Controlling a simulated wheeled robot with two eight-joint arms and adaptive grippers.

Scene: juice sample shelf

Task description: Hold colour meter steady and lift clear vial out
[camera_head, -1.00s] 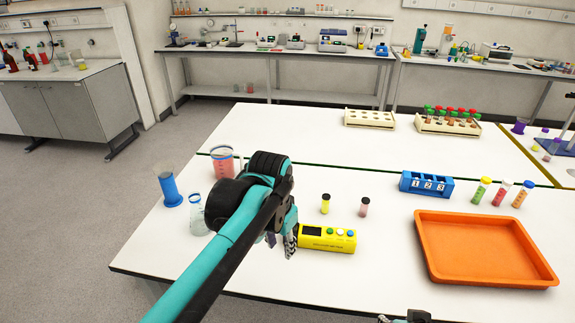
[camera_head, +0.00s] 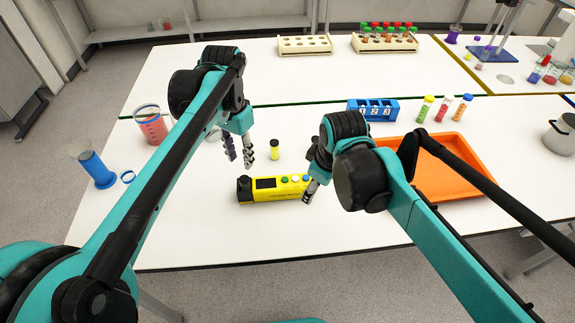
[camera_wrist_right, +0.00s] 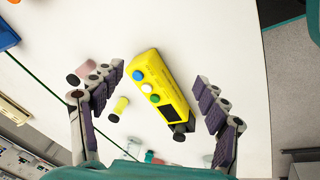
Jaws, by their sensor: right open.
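The yellow colour meter (camera_head: 284,194) lies on the white table, with a screen and coloured buttons on top. It also shows in the right wrist view (camera_wrist_right: 165,85). A dark round cap (camera_head: 244,183) sits at its left end, also in the right wrist view (camera_wrist_right: 179,128); any clear vial body below it is hidden. My left gripper (camera_head: 238,156) is open and empty, behind and above that end, apart from it. My right gripper (camera_head: 312,188) is at the meter's right end. In the right wrist view its open fingers (camera_wrist_right: 155,104) are on either side of the meter, with visible gaps.
A dark-capped yellow vial (camera_head: 274,150) stands behind the meter. A pinkish vial (camera_wrist_right: 88,69) is near one right finger. A blue rack (camera_head: 373,110), several coloured vials and an orange tray (camera_head: 455,178) are to the right. Beakers (camera_head: 152,127) and a blue cylinder (camera_head: 97,170) stand left.

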